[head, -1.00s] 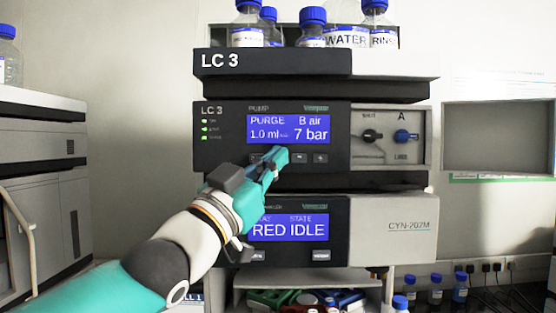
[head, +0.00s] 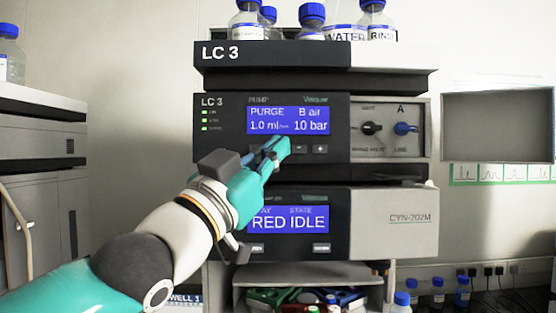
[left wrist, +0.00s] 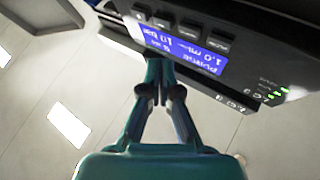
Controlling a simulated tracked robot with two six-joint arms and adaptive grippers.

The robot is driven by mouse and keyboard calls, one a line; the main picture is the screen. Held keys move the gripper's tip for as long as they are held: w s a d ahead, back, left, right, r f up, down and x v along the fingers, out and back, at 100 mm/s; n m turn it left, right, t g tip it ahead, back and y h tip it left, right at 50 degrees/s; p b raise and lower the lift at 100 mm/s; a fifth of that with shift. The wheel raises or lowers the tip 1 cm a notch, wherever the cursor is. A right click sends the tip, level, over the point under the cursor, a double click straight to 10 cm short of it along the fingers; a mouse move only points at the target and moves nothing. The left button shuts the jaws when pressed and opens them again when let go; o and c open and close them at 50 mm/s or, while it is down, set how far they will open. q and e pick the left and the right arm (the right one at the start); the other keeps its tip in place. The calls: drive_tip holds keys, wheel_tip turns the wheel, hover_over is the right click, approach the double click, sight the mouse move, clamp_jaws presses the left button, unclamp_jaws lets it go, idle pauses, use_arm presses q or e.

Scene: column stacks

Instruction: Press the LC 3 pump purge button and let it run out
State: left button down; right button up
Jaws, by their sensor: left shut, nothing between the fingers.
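The LC 3 pump module (head: 222,147) is the black-fronted unit in the stack. Its blue display (head: 288,121) reads PURGE, 1.0 ml, B air, 10 bar; it also shows upside down in the left wrist view (left wrist: 185,50). A row of small buttons runs below the display, with minus (head: 299,148) and plus (head: 320,148) in sight. My left gripper (head: 280,144) is shut and empty, its tips at the button row just left of minus, hiding part of the row. In the left wrist view its fingers (left wrist: 156,85) overlap the display's edge; I cannot tell whether they touch a button.
Blue-capped bottles (head: 312,22) stand on top of the stack. A lower module (head: 395,220) shows IDLE on its display. A knob panel (head: 390,145) is right of the pump front. An open shelf (head: 300,275) holds coloured items below. A grey instrument (head: 40,190) stands at left.

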use_arm(q)
drive_tip(key=s+b, duration=0.1)
drive_tip(key=s, duration=0.1)
drive_tip(key=shift+s+b, duration=0.35)
idle(0.6)
